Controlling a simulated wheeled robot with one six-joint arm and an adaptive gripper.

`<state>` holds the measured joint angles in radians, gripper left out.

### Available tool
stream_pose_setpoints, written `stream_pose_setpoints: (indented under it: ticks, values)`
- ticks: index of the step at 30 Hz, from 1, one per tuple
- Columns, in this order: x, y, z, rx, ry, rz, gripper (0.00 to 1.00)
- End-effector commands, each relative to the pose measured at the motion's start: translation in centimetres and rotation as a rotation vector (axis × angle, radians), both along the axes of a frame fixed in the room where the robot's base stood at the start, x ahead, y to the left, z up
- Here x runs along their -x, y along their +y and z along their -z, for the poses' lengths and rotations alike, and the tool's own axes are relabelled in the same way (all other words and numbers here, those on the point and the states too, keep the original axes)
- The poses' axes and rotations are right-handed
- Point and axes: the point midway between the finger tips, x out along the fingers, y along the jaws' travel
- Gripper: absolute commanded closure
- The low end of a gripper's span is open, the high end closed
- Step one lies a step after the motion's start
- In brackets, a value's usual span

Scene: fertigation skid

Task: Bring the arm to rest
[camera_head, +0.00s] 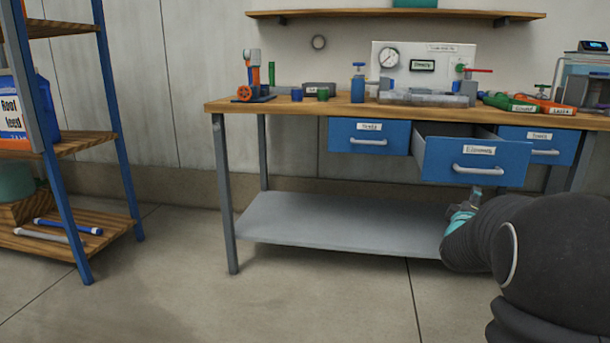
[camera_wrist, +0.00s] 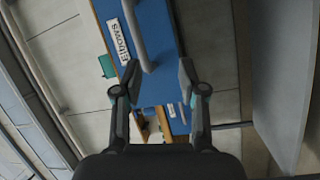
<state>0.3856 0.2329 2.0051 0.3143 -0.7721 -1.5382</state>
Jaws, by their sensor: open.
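My arm (camera_head: 550,245) reaches in from the lower right of the head view. My gripper (camera_head: 474,198) shows small there, just below the front of the middle drawer (camera_head: 500,172). In the wrist view my gripper (camera_wrist: 158,80) is open, its two fingers apart with nothing held between them. The blue drawer front (camera_wrist: 110,10), labelled Elbows, and its grey handle (camera_wrist: 139,40) lie beyond the fingertips. I see no contact between fingers and handle. The drawer stands pulled out from the bench.
The wooden bench top (camera_head: 300,107) carries a gauge panel (camera_head: 423,60), valves and fittings. Two other drawers (camera_head: 369,136) (camera_head: 540,146) are shut. A grey lower shelf (camera_head: 320,218) runs beneath. A blue-framed rack (camera_head: 118,120) stands at left. The floor between is clear.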

Motion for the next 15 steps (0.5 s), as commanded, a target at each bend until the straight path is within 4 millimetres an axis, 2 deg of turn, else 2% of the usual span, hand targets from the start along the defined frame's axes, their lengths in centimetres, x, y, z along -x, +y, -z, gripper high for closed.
stream_pose_setpoints:
  ticks: [4, 7, 11, 15]
  values:
    - [0.0, 1.8, 6.9, -0.358, 0.088, -0.061, 0.59]
    - [1.6, 3.8, 10.7, -0.599, 0.156, -0.060, 0.59]
    - [5.0, 7.7, 13.1, -0.876, 0.245, -0.024, 0.59]
    - [10.0, 12.6, 13.9, -1.129, 0.345, 0.060, 0.59]
